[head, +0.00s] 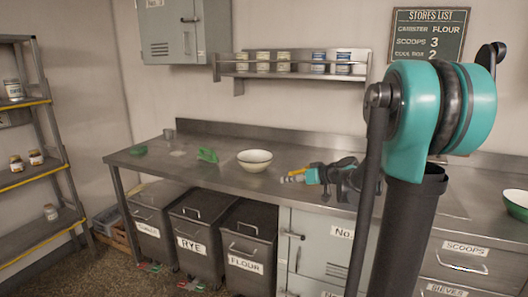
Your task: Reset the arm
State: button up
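My arm crosses the right side of the head view, with a large teal and black joint close to the camera. Its far end, with my gripper (288,179), reaches left above the steel counter (225,181). The gripper is small in the view and points left, in front of and right of a cream bowl (255,163). Orange-yellow and pale parts show at its tip. I cannot make out whether the fingers are apart or together, and no held object is clear. Part of the arm is hidden behind the near column and joint.
A green object (207,155), a green lid-like disc (138,150) and a metal cup (169,134) stand on the counter's left. A green bowl (517,203) is at the right. Bins (248,245) stand below, a wall shelf (292,75) above. A rack (35,170) is far left.

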jog(key=s+d+f+m+g+h, duration=0.1)
jog(key=s+d+f+m+h, duration=0.1)
jog(key=s+f, duration=0.4)
jog(key=s+d+f+m+g+h, duration=0.1)
jog(key=s+f, duration=0.5)
jog(key=s, duration=0.7)
jog(key=s+d+f+m+g+h, duration=0.2)
jog(key=s+d+f+h, duration=0.3)
jog(key=s, duration=0.4)
jog(key=shift+s+f+m+g+h, duration=0.3)
jog(key=shift+s+f+h, duration=0.1)
jog(key=shift+h, duration=0.1)
